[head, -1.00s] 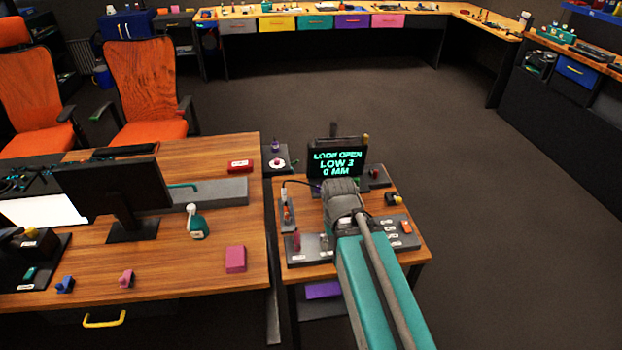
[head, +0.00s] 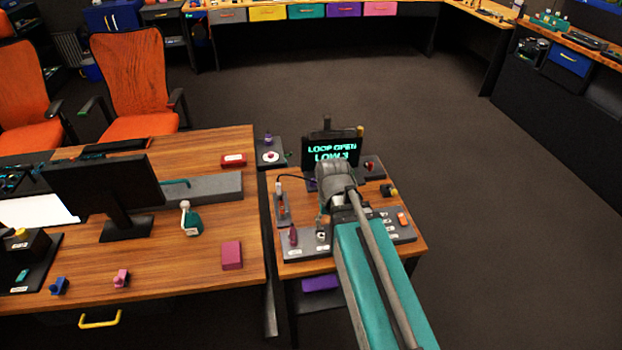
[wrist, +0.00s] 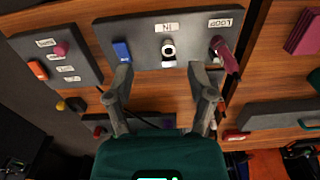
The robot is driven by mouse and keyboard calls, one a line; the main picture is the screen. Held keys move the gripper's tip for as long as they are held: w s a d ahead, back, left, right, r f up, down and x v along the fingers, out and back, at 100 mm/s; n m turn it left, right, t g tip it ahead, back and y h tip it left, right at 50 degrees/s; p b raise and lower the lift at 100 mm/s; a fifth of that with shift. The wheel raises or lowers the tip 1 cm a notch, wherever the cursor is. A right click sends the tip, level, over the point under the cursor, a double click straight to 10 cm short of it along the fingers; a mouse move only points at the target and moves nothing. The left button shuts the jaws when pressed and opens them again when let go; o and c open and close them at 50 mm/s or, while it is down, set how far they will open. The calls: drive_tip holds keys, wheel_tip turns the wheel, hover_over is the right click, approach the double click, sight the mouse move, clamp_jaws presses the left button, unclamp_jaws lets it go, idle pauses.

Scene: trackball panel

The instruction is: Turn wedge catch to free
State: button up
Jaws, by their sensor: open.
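No part is clearly labelled as the wedge catch, and I cannot tell which control it is. In the wrist view a dark panel (wrist: 143,35) carries a blue block (wrist: 121,51), a silver round-headed knob (wrist: 168,48) and a maroon lever (wrist: 221,50). The maroon lever also shows in the head view (head: 293,236). The lever sits beside a label that seems to read LOOP. My gripper (wrist: 160,70) is open and empty, its fingers apart on either side of the silver knob in the picture, with no visible contact. In the head view my arm hides the gripper.
A second panel (wrist: 82,45) with orange and pink controls lies to the left in the wrist view. A small screen (head: 332,149) stands behind the arm, reading LOOP OPEN, LOW 3. A wooden desk (head: 210,265) with a monitor (head: 105,190) is on the left. Open floor lies right.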

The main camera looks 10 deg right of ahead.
sight(313, 180)
drive_tip(key=w+r+m+p, duration=0.3)
drive_tip(key=w, duration=1)
drive_tip(key=w+r+m+p, duration=0.2)
drive_tip(key=w+r+m, duration=0.1)
drive_tip(key=w, duration=1)
drive_tip(key=shift+w+d+p, duration=0.25)
drive_tip(key=shift+d+p, duration=0.05)
drive_tip(key=shift+p, duration=0.1)
drive_tip(key=shift+f, duration=0.1)
wheel_tip(313, 180, down, 13)
drive_tip(key=b, duration=1.3)
drive_tip(key=shift+f+b, duration=0.2)
drive_tip(key=shift+b, duration=0.2)
